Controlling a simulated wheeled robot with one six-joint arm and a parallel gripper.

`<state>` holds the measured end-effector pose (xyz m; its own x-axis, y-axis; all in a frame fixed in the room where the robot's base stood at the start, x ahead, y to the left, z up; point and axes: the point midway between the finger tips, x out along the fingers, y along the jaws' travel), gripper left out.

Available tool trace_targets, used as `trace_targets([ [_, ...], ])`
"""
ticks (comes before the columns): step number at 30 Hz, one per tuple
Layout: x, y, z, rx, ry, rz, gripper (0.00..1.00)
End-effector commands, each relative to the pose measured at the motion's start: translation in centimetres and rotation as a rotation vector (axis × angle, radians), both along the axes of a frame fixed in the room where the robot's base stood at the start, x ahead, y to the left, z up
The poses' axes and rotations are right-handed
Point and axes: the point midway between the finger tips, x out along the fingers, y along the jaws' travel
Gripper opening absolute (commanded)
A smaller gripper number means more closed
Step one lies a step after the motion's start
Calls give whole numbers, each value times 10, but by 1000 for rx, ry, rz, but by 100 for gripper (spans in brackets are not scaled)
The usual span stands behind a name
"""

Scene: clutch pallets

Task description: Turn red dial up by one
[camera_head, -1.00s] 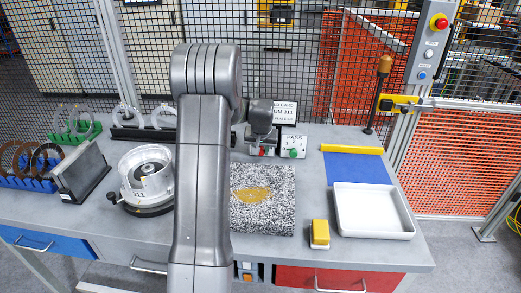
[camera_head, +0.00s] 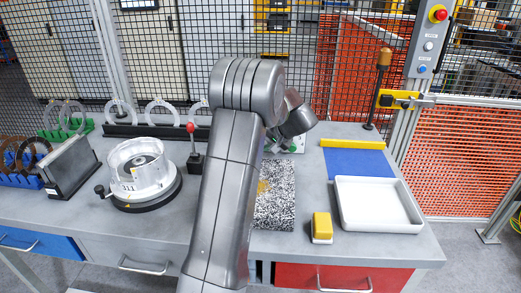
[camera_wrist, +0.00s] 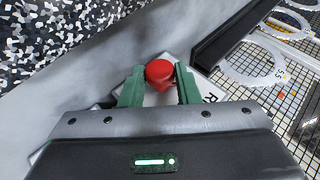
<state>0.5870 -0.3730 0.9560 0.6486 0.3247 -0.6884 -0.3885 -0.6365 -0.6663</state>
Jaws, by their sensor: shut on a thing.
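The red dial (camera_wrist: 160,73) sits between the two green fingertips of my gripper (camera_wrist: 160,80) in the wrist view, with a finger against each side. My gripper is shut on it. A pale panel (camera_wrist: 208,88) with a partly visible letter lies under the dial; the rest of its marking is hidden by the gripper, so I cannot read the setting.
A speckled plate (camera_head: 277,205) lies in front. A clear round housing (camera_head: 138,165) and a red-knobbed lever (camera_head: 190,128) stand to the left. A white tray (camera_head: 375,205), yellow block (camera_head: 321,227) and blue mat (camera_head: 358,166) are at the right.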

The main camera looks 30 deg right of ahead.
Motion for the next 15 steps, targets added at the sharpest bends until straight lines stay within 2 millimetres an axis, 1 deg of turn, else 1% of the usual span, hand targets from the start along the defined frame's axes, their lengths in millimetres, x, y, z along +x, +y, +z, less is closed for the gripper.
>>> trace_targets([
  [6, 0, -1, -1, 41, -25, -1, 6],
  [15, -1, -1, 0, 49, -29, -1, 6],
])
